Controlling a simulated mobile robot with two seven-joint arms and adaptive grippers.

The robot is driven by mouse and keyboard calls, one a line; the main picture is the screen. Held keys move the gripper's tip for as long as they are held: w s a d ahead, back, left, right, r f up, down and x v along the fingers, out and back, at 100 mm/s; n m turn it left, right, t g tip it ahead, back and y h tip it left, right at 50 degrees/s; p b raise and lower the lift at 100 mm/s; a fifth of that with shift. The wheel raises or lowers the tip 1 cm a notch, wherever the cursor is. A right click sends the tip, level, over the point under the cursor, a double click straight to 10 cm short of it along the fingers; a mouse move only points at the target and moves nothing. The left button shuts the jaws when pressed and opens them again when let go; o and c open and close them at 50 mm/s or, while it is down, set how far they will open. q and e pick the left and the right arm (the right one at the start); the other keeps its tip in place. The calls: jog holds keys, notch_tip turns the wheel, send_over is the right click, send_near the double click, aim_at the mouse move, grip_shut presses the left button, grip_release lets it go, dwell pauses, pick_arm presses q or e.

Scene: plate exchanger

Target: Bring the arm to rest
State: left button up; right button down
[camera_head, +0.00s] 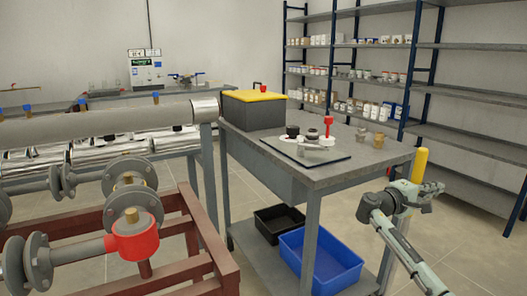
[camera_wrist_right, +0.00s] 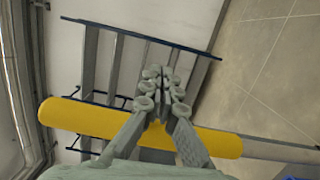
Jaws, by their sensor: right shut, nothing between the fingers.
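My right arm (camera_head: 398,240) reaches in from the lower right in the head view. Its gripper (camera_head: 436,188) is to the right of the grey workbench (camera_head: 372,167), clear of it and pointing right. In the wrist view the fingers of the right gripper (camera_wrist_right: 160,85) are together with nothing between them. A yellow rounded post (camera_head: 419,165) shows just behind the gripper in the head view. A yellow bar (camera_wrist_right: 80,115) crosses behind the fingers in the wrist view; I cannot tell how far off it is. My left gripper is in neither view.
The bench bears a yellow-lidded dark box (camera_head: 254,108), a dark plate with fittings (camera_head: 330,155) and small brass parts (camera_head: 377,143). A blue crate (camera_head: 320,262) is on its lower shelf. Pipework (camera_head: 90,130) stands left; shelving (camera_head: 470,100) is behind. Floor at far right is clear.

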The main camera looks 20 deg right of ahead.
jog(key=s+a+f+n+t+y, duration=0.1)
jog(key=s+a+f+t+y, duration=0.2)
jog(key=f, duration=0.6)
jog(key=s+a+f+n+y, duration=0.25)
jog(key=a+f, duration=0.35)
jog(key=f, duration=0.3)
jog(key=s+a+f+n+t+y, duration=0.1)
jog(key=s+a+f+t+y, duration=0.2)
jog(key=f, duration=0.6)
jog(key=s+a+f+g+y, duration=0.1)
jog(key=s+a+f+y, duration=0.25)
jog(key=s+a, duration=0.3)
jog(key=s+a+f+g+y, duration=0.1)
jog(key=s+a+f+y, duration=0.1)
jog(key=s+a+f, duration=0.4)
jog(key=s+a+f+m+y, duration=0.1)
jog(key=a+f+m+y, duration=0.1)
jog(key=a, duration=1.4)
jog(key=shift+f+m+g+y, duration=0.4)
jog(key=shift+f+m, duration=0.25)
jog(key=shift+f, duration=0.15)
jog(key=shift+s+a, duration=0.1)
